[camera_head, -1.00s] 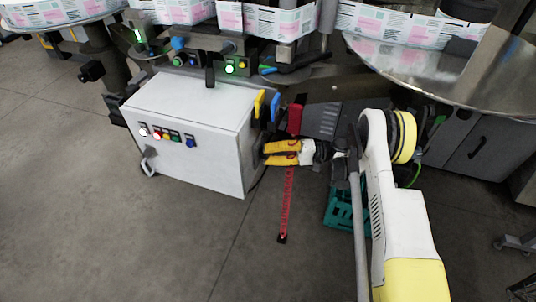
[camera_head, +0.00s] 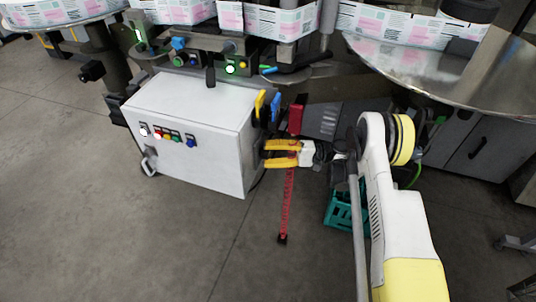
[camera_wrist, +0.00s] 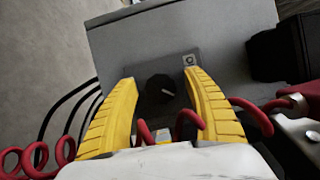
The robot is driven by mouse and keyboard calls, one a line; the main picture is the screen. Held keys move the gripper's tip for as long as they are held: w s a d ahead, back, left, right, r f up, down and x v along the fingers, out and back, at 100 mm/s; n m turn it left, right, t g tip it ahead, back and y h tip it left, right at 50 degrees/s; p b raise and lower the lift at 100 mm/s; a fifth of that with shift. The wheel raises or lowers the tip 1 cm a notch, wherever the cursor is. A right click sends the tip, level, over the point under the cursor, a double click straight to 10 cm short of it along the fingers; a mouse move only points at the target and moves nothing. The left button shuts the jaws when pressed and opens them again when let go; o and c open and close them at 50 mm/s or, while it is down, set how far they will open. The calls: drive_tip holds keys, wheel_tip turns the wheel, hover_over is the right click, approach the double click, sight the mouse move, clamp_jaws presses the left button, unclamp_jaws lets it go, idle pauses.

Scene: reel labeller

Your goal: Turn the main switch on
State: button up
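The main switch (camera_wrist: 160,89) is a round black knob with a pale mark on it, on a grey plate on the side of the cabinet. It shows in the wrist view, between and a little beyond the yellow fingers. My gripper (camera_wrist: 160,100) is open, with one finger on each side of the knob; I cannot tell whether they touch it. In the head view my gripper (camera_head: 267,154) points left at the right side of the white control cabinet (camera_head: 215,150). The knob is hidden in that view.
Coloured buttons (camera_head: 166,135) sit on the cabinet's front. A yellow handle (camera_head: 260,104) and a blue handle (camera_head: 275,107) stand just above my gripper. Red coiled cable (camera_wrist: 190,122) runs close to the fingers. A teal crate (camera_head: 340,212) stands on the floor; floor to the left is clear.

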drive_tip(key=shift+d, duration=0.1)
drive_tip(key=d, duration=0.7)
drive_tip(key=shift+w+d, duration=0.15)
wheel_tip(320, 180, up, 7)
drive_tip(key=s+a+n+t+h+p, duration=0.1)
drive_tip(key=s+n+t+h+p, duration=0.15)
drive_tip(key=n+h+p, duration=0.7)
drive_tip(key=w+a+f+n+b, duration=0.1)
drive_tip(key=a+f+b, duration=0.1)
drive_tip(key=a+f+n+b, duration=0.2)
drive_tip(key=w+a+f+n+t+b, duration=0.1)
drive_tip(key=a+f+b, duration=0.1)
drive_tip(key=a, duration=0.1)
drive_tip(key=shift+w+f+n, duration=0.25)
drive_tip(key=shift+w+f, duration=0.05)
drive_tip(key=shift+f, duration=0.05)
